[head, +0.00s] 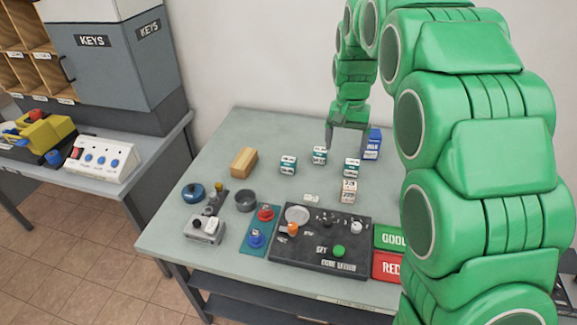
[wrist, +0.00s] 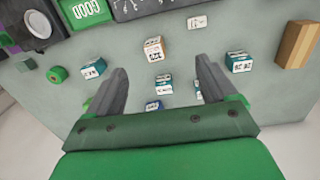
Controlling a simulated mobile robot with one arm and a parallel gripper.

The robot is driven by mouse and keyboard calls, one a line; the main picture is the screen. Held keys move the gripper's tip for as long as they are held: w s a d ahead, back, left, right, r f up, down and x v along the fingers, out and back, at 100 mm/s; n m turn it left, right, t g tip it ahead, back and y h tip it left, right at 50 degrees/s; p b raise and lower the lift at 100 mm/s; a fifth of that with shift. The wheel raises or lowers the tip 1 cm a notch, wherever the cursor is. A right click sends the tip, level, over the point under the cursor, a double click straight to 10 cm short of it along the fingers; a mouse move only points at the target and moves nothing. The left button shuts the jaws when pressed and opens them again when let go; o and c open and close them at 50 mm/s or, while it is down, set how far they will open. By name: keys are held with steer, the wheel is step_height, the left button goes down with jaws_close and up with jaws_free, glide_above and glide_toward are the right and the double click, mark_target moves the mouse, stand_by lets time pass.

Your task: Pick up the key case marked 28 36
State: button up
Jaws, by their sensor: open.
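Several small key cases stand on the table; I cannot read 28 36 with certainty on any. In the head view, three teal-and-white cases stand at left (head: 288,165), middle (head: 319,155) and right (head: 352,168). A tan-and-white case (head: 348,191) is nearer and a blue one (head: 372,144) farther back. My gripper (head: 347,147) is open and empty above the back of the group. In the wrist view, my gripper (wrist: 160,78) has a teal case (wrist: 164,86) between its fingers in the picture. The tan case (wrist: 155,48) is beyond the fingertips. Another teal case (wrist: 94,68) shows left.
A wooden block (head: 244,162) lies left of the cases. My arm hides the table's right side. The back left tabletop is clear.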

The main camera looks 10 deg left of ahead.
steer(key=w+a+f, duration=0.7)
steer(key=w+a, duration=0.1)
steer(key=a, duration=0.1)
glide_above(289, 159)
steer(key=shift+t+y, duration=0.3)
step_height(289, 159, down, 7)
steer(key=shift+d+f, duration=0.1)
steer(key=shift+f, duration=0.1)
steer(key=shift+a+f, duration=0.2)
steer(key=shift+f, duration=3.8)
steer(key=c, duration=1.1)
steer(key=shift+r, duration=0.15)
